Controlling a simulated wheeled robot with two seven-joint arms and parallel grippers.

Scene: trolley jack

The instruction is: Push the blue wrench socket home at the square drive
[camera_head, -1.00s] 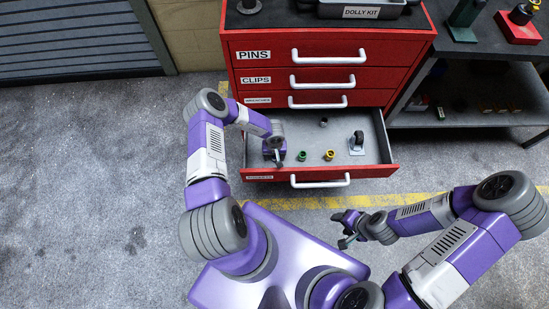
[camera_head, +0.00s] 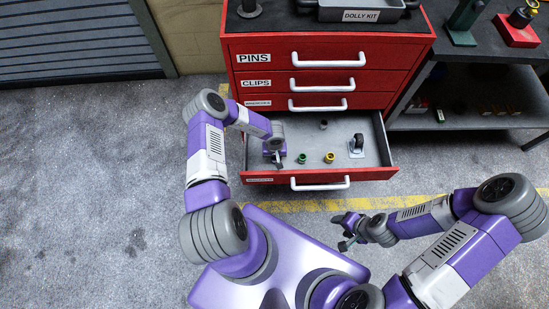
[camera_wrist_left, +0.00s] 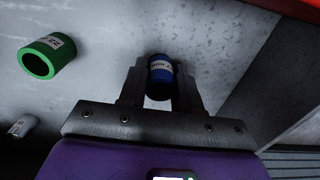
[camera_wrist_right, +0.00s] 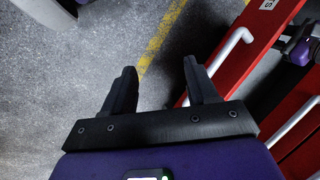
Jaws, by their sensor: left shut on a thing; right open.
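The blue wrench socket (camera_wrist_left: 159,72) is between the fingers of my left gripper (camera_wrist_left: 160,84) in the left wrist view, above the grey drawer floor, with a white label on its side. My left gripper is shut on it. In the head view my left gripper (camera_head: 277,162) is inside the open drawer at its left end, and the socket is hard to make out there. My right gripper (camera_wrist_right: 163,88) is open and empty; in the head view it is in front of the drawer, to its lower right. I cannot make out the square drive in any view.
The open drawer (camera_head: 375,172) also holds a green socket (camera_head: 302,158), a yellow socket (camera_head: 329,157), a dark small socket (camera_head: 323,124) and a caster (camera_head: 357,144). A dark bench at right carries a red-based fixture (camera_head: 517,32) and a green-based one (camera_head: 462,37).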

